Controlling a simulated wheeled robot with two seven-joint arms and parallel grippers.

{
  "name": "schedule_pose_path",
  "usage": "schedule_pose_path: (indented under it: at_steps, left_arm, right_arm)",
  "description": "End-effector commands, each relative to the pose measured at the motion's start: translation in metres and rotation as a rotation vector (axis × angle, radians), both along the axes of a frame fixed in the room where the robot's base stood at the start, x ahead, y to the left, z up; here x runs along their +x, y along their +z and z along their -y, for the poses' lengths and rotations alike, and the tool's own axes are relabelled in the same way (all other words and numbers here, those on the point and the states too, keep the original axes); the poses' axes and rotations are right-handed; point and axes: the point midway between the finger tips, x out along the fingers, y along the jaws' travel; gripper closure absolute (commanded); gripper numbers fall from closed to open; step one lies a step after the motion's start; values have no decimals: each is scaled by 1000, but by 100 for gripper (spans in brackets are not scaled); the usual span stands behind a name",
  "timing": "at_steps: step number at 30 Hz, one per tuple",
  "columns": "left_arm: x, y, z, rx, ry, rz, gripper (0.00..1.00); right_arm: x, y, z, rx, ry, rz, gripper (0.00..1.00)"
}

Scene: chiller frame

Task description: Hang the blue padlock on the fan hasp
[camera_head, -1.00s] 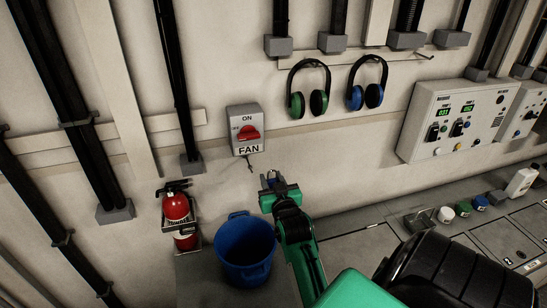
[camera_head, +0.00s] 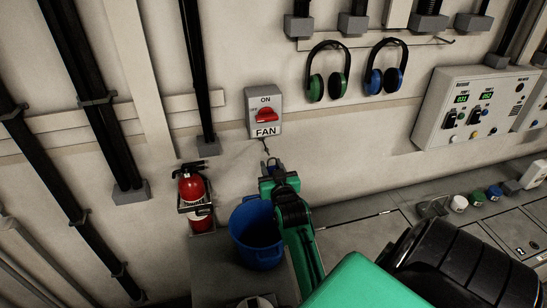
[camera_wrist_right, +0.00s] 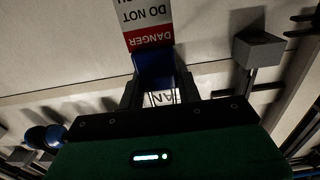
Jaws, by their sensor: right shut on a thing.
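The fan switch box (camera_head: 264,110) is grey with a red handle and a FAN label, on the wall. The thin dark fan hasp (camera_head: 266,146) hangs from its lower edge. My right gripper (camera_head: 272,172) is just below the hasp, shut on the blue padlock (camera_head: 269,167). In the right wrist view the padlock (camera_wrist_right: 153,68) sits between the fingers, with an upside-down red and white DANGER tag (camera_wrist_right: 148,25) at it. Part of the FAN label shows between the fingers. Whether the shackle touches the hasp, I cannot tell. My left gripper is not in view.
A blue bucket (camera_head: 257,256) stands beside my right arm. A red fire extinguisher (camera_head: 193,188) is on the wall to the left. Two earmuff headsets hang above right, and a control panel (camera_head: 470,110) is further right. The wall around the hasp is clear.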

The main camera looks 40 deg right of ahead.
Motion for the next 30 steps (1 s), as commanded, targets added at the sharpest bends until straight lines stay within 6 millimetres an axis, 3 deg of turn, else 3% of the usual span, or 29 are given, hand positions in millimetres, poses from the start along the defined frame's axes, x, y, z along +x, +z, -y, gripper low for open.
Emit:
schedule_pose_path:
  at_steps: [30]
  left_arm:
    - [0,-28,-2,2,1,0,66]
  right_arm:
    - [50,-10,28,-1,-1,0,93]
